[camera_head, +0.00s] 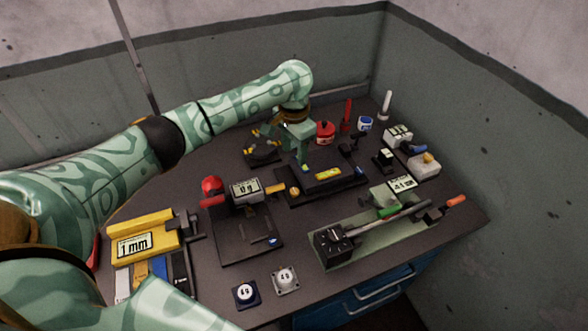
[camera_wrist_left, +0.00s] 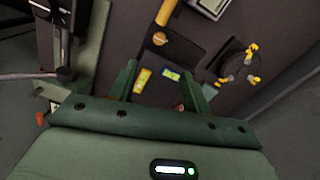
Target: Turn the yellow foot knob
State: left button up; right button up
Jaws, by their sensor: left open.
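A dark round device (camera_wrist_left: 238,66) on small feet has several yellow foot knobs (camera_wrist_left: 253,79) around its edge in the left wrist view. In the head view the dark device (camera_head: 262,152) sits at the back left of the table, partly behind my arm. My left gripper (camera_head: 304,160) is over the back middle of the table, to the right of this device. In the wrist view the fingers of my left gripper (camera_wrist_left: 160,76) are spread and empty, above a dark base with yellow and blue labels. The yellow knobs lie to the right of the fingers, apart from them.
A dark fixture with a yellow label (camera_head: 328,173) lies below the gripper. A red pot (camera_head: 325,132) stands behind it.

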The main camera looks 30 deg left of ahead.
pick_arm(q)
jog(key=b, duration=0.3)
send_over(294, 190)
notch_tip(294, 190, down, 6)
notch_tip(294, 190, down, 9)
jog(key=b, duration=0.3)
jog(key=shift+s+b, duration=0.15)
jog(key=shift+b, duration=0.25)
jog(key=shift+f, duration=0.55)
pick_arm(e)
notch_tip(294, 190, down, 7)
jog(key=s, duration=0.2)
jog(key=shift+s+d+f+g, duration=0.15)
jog(key=shift+s+d+g, duration=0.05)
jog(key=shift+s+g, duration=0.1)
